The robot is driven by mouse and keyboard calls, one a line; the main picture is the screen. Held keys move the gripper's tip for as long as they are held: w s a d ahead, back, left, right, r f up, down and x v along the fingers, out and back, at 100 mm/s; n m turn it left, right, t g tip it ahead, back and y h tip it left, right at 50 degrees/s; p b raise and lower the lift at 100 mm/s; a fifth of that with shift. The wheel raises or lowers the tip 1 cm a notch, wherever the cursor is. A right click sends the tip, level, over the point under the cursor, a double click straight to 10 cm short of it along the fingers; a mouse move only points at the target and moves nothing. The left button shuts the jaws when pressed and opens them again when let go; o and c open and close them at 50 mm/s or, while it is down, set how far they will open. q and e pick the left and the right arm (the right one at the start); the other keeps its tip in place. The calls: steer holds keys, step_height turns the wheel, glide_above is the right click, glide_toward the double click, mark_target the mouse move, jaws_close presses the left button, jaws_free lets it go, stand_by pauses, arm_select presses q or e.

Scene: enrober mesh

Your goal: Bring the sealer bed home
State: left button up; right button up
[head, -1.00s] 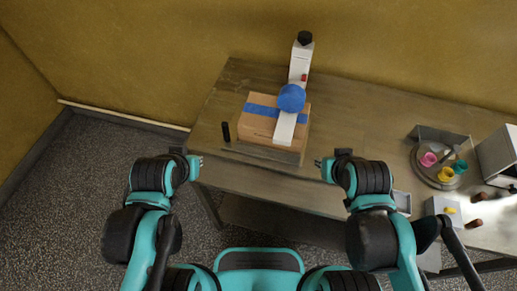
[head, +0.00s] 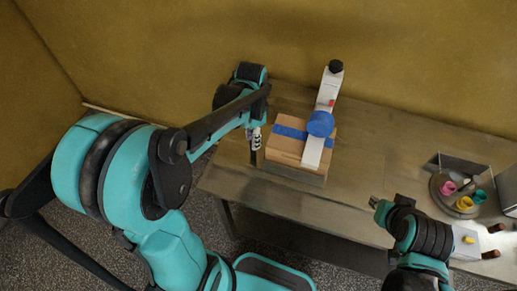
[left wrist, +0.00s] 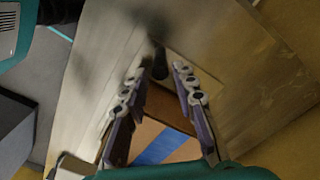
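The carton sealer stands on the table, with a cardboard box (head: 286,144) crossed by blue tape on its low bed (head: 300,174). A white arm (head: 327,92) with a blue disc (head: 320,123) and a black knob stands over the box. An upright dark handle (left wrist: 160,64) is at the bed's left side. My left gripper (head: 255,140) is over that side, pointing down. In the left wrist view its fingers (left wrist: 155,78) are spread, with the handle seen between and beyond them; contact cannot be told. My right gripper (head: 375,203) is near the table's front edge, away from the sealer; its fingers are too small to read.
On the right of the table (head: 370,155) are a round tray (head: 443,193) with pink, yellow and teal cups, a grey upright panel (head: 462,166) and a white box. The yellow wall is close behind the sealer. Bare tabletop lies between sealer and tray.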

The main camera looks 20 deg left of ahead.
mark_target(252, 151)
arm_select(q)
step_height(252, 151, down, 8)
steer(key=shift+r+b, duration=0.2)
steer(key=shift+b, duration=1)
jaws_close()
steer(key=shift+a, duration=0.1)
